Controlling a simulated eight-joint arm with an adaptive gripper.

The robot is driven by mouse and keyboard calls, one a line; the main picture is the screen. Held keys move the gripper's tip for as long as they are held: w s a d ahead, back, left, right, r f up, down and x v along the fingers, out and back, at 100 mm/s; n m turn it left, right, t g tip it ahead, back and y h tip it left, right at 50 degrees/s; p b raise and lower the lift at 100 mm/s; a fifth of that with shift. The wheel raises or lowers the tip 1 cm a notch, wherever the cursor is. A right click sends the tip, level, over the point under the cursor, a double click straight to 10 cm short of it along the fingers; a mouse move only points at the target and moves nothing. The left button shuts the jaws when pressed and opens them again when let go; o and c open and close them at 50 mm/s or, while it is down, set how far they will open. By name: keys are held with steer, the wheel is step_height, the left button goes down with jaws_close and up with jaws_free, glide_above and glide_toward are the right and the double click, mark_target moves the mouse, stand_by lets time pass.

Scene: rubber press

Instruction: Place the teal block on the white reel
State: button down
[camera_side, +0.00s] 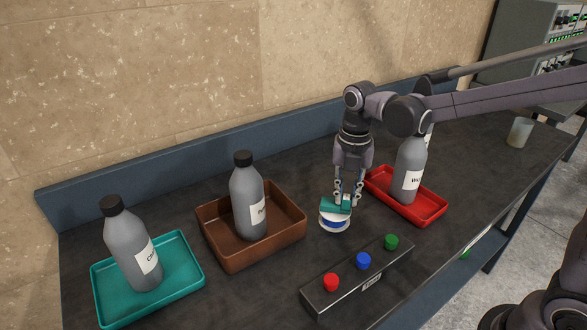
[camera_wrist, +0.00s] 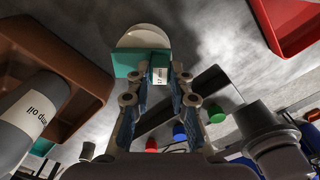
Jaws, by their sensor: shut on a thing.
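The teal block (camera_side: 330,204) is between the fingertips of my gripper (camera_side: 348,196), which is shut on it. The block sits directly over the white reel (camera_side: 334,223), a round piece with a blue band, on the dark bench. I cannot tell whether the block touches the reel's top. In the wrist view, the teal block (camera_wrist: 126,63) shows between and left of the fingertips (camera_wrist: 161,72), with a small white label. The white reel (camera_wrist: 143,37) shows partly behind it; the rest is hidden by the block.
A button box (camera_side: 340,284) stands in front of the reel. A brown tray (camera_side: 225,258) with a grey bottle (camera_side: 247,200) is left; a red tray (camera_side: 425,212) with another bottle (camera_side: 408,172) is close right. A teal tray (camera_side: 185,270) with a bottle (camera_side: 132,252) is far left.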

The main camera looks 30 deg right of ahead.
steer(key=c, duration=1.2)
jaws_free()
steer(key=shift+f, duration=0.15)
step_height(320, 180, up, 12)
steer(key=m+t, duration=0.4)
steer(key=m, duration=1)
glide_toward(347, 197)
steer(key=s+d+r, duration=0.1)
steer(key=s+d, duration=0.2)
steer(key=shift+s+d+f+m+t, duration=0.25)
steer(key=shift+s+f+m+t, duration=0.5)
steer(key=shift+m, duration=1.4)
steer(key=shift+s+d+f+m+t, duration=0.25)
steer(key=shift+s+f+m, duration=0.85)
steer(key=shift+m, duration=1.1)
steer(key=shift+s+d+f+m+t, duration=0.2)
steer(key=shift+s+f+m+t, duration=0.65)
steer(key=shift+m, duration=1.3)
steer(key=shift+s+r+g, duration=0.1)
steer(key=shift+s+g, duration=0.05)
steer(key=shift+g, duration=0.1)
